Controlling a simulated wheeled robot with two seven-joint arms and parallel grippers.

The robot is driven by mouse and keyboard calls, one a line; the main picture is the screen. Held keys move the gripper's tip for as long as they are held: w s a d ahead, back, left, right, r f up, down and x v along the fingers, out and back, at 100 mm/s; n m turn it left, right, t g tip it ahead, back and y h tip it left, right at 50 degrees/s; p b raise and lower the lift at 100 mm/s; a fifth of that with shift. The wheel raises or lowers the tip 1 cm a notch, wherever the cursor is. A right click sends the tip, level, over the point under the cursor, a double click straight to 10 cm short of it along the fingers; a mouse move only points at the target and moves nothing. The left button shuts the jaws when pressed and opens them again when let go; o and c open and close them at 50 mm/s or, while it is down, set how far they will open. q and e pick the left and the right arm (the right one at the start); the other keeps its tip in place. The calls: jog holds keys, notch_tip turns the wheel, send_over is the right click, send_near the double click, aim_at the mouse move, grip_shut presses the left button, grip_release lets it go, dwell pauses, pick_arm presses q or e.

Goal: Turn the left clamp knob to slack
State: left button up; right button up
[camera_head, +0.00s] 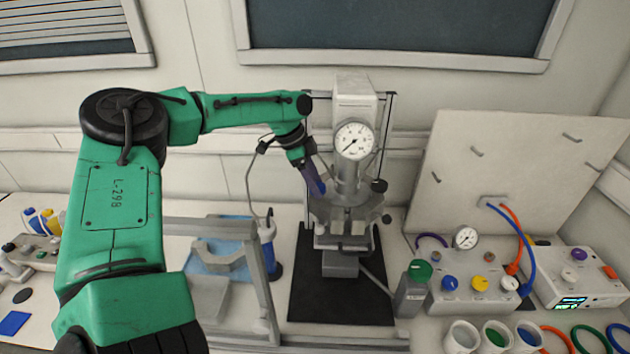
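The pressure reactor (349,172) stands at the centre back on a black mat (312,296), with a round dial gauge (354,139) on its front. A black clamp knob (379,186) shows on the right side of its head. The left clamp knob cannot be made out; my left arm's end covers that side. My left gripper (319,192) reaches down from the upper left to the reactor's left side, close to the head. Its fingertips are too small and partly merged with the reactor to tell whether they touch or hold anything. My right gripper is out of view.
A grey frame (262,290) and a blue tray (215,258) stand left of the reactor. A grey bottle with a green cap (412,290) and a valve box (472,292) stand to the right. Several cups and coloured rings lie at the front right. A pale panel (510,180) stands behind.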

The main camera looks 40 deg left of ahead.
pick_arm(q)
jog(key=shift+a, duration=0.15)
grip_shut()
jog(key=shift+n, duration=0.5)
jog(key=n, duration=0.1)
jog(key=n+t+y, duration=0.1)
jog(key=n, duration=0.1)
jog(key=n+y, duration=0.1)
jog(key=n, duration=0.1)
jog(key=shift+s+d+t, duration=0.1)
jog(key=shift+d+t, duration=0.15)
jog(key=shift+t, duration=0.05)
jog(key=n+y, duration=0.1)
jog(key=n, duration=0.2)
jog(key=n+y+b, duration=0.1)
jog(key=n, duration=0.2)
jog(key=shift+d+b, duration=0.15)
jog(key=shift+b, duration=0.15)
jog(key=o, duration=0.5)
grip_release()
jog(key=shift+o, duration=0.2)
jog(key=shift+s, duration=0.1)
